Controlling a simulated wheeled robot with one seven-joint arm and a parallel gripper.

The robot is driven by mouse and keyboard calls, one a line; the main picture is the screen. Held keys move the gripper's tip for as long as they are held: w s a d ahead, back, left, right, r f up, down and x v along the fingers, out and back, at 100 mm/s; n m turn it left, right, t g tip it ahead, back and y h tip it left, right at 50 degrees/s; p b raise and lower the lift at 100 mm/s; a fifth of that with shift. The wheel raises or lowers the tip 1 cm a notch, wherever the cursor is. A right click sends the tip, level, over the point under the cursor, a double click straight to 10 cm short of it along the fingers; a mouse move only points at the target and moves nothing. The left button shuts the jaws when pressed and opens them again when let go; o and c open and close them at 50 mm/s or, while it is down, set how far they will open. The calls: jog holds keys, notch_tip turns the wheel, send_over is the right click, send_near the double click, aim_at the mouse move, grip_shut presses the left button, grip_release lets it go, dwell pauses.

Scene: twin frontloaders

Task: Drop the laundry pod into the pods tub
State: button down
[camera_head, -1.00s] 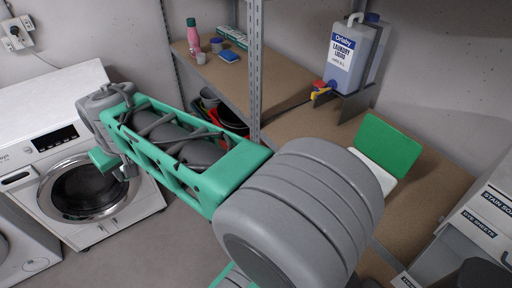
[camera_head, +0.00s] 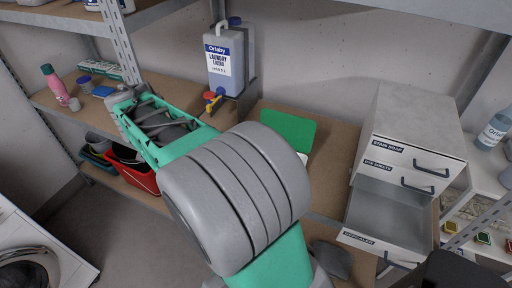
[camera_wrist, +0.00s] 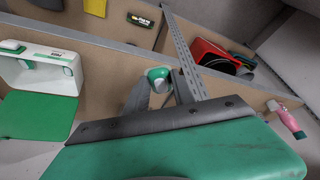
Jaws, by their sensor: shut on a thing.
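My gripper (camera_wrist: 158,88) shows in the wrist view with its grey fingers shut on a small round green-and-white laundry pod (camera_wrist: 158,74). In the head view my own arm hides the gripper and the pod. The likely pods tub (camera_wrist: 38,72) is a white box with its green lid open, at the left of the wrist view and apart from my gripper. In the head view its green lid (camera_head: 288,131) stands up on the brown shelf, and my arm hides most of the tub.
A laundry liquid jug (camera_head: 224,62) stands on a stand behind the shelf's middle. A drawer unit (camera_head: 405,165) with one drawer pulled out is at the right. A metal shelf post (camera_head: 121,45) rises at the left. A pink bottle (camera_head: 55,85) is at the far left.

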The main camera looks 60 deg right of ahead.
jog(key=s+d+m+g+p, duration=0.65)
jog(key=s+d+m, duration=1.05)
jog(key=s+d, duration=0.7)
jog(key=f+b, duration=0.1)
jog(key=f, duration=0.1)
jog(key=f+b, duration=0.1)
jog(key=f, duration=0.2)
jog(key=shift+w+a, duration=0.1)
jog(key=shift+w, duration=0.1)
jog(key=c, duration=1)
grip_release()
jog(key=shift+t, duration=0.25)
jog(key=shift+r, duration=0.1)
jog(key=b+v, duration=0.1)
jog(key=v, duration=0.6)
jog(key=shift+w+r, duration=0.15)
jog(key=shift+r, duration=0.1)
jog(key=shift+a, duration=0.15)
